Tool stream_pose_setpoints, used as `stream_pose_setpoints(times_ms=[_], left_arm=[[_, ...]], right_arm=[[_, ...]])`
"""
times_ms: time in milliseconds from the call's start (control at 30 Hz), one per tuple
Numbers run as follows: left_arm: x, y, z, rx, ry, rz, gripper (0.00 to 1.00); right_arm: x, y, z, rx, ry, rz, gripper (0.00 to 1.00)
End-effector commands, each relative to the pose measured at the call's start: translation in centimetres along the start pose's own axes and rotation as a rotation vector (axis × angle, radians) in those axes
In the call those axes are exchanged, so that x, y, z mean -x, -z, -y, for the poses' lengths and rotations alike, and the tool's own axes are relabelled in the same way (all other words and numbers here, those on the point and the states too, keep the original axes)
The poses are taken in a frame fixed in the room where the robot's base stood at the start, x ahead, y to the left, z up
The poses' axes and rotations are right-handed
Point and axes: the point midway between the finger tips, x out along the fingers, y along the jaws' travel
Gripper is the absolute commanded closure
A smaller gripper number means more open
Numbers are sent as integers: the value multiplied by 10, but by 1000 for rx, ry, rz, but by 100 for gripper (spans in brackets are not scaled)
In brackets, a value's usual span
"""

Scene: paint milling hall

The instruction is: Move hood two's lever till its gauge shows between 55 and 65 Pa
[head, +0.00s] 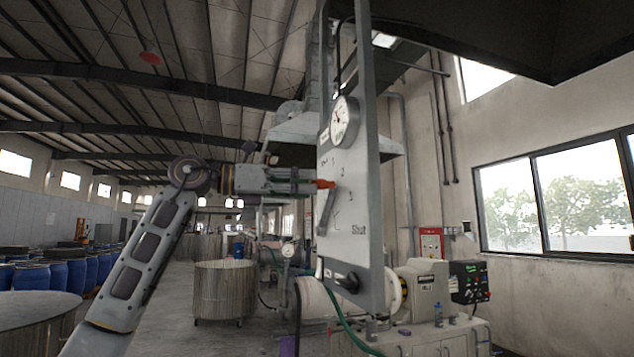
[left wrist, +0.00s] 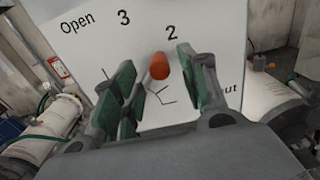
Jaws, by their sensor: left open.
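A grey-white panel (head: 352,205) stands upright at centre in the head view. A round white gauge (head: 344,121) sits at its top; its reading is too small to tell. The lever (head: 326,210) ends in an orange knob (head: 325,184). In the left wrist view the orange knob (left wrist: 160,66) shows between the fingers, before the panel (left wrist: 215,25) marked Open, 3 and 2. My left gripper (head: 308,180) comes from the left and is open, its fingertips by the knob. I cannot tell if they touch it. My right gripper is not in view.
A dark hood (head: 490,35) hangs above right. A black knob (head: 342,280) is at the panel's foot. Mill machinery and a bench (head: 440,340) stand behind. A metal drum (head: 225,290) and several blue drums (head: 60,273) stand left, with open floor between.

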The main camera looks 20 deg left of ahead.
Motion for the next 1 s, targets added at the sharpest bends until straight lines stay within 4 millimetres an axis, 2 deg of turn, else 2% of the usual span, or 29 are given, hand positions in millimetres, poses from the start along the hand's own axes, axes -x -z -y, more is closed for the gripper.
stream_pose_setpoints(times_ms=[100, 300, 700, 767, 1000], left_arm=[[-16, -1, 1, 1, 2, 0, 57], [-32, -1, 0, 0, 1, 0, 57], [-36, 0, 0, 0, 0, 0, 57], [-36, 0, 0, 0, 0, 0, 62], [-36, 0, 0, 0, 0, 0, 93]], right_arm=[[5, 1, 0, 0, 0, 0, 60], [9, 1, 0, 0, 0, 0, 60], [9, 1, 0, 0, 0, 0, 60], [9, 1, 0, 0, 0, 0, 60], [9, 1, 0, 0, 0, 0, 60]])
